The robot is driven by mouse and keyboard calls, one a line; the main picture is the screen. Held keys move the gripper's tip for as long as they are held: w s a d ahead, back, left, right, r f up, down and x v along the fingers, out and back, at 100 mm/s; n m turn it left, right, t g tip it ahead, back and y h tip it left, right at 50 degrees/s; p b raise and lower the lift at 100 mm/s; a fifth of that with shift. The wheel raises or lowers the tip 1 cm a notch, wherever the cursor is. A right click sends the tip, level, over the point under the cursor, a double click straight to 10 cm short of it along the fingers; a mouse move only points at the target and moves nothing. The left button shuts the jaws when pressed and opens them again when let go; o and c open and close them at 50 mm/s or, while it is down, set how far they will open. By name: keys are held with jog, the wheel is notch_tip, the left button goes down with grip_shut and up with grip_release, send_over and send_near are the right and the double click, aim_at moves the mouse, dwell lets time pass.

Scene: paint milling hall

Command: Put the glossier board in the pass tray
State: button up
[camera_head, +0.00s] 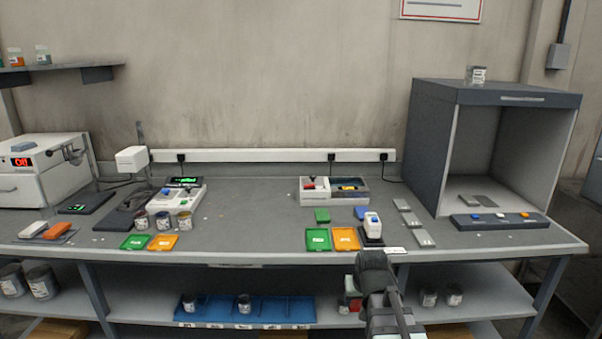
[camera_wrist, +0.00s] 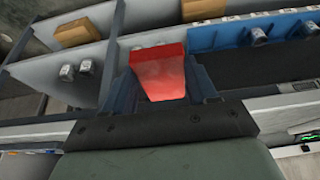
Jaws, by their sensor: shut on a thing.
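My gripper (camera_wrist: 166,88) is shut on a red board (camera_wrist: 158,68), whose face shows a pale sheen in the wrist view. In the head view, a small red patch (camera_head: 356,305) shows beside my arm below the bench front; I cannot tell if it is the same board. My fingers are hidden there. A green tray (camera_head: 318,247) and an orange tray (camera_head: 346,247) with white labels lie at the bench's front centre. A second green tray (camera_head: 134,246) and orange tray (camera_head: 163,247) lie further left. The labels are too small to read, so I cannot tell which is the pass tray.
A white-and-blue meter (camera_head: 372,222) stands right of the central orange tray. A green piece (camera_head: 322,215), a blue piece (camera_head: 360,212) and grey plates (camera_head: 411,219) lie nearby. A light booth (camera_head: 432,140) stands at right. Cans and a blue bin (camera_head: 270,308) occupy the shelf.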

jog(key=shift+a, duration=0.2)
jog(key=w+a+r, duration=0.3)
jog(key=w+r, duration=0.2)
jog(key=w, duration=0.4)
jog(key=w+a+r, duration=0.3)
jog(key=w+r, duration=0.1)
jog(key=w, duration=0.4)
jog(key=w+a+r, duration=0.3)
jog(key=w+r, duration=0.2)
jog(key=w, duration=0.4)
jog(key=shift+w+a+f, duration=0.1)
jog(key=shift+f, duration=2.3)
jog(key=shift+w+a+f, duration=0.1)
jog(key=shift+f, duration=2.3)
jog(key=shift+f, duration=0.6)
jog(key=o, duration=1.1)
jog(key=shift+o, duration=0.2)
jog(key=shift+r, duration=0.6)
jog(key=v, duration=1.2)
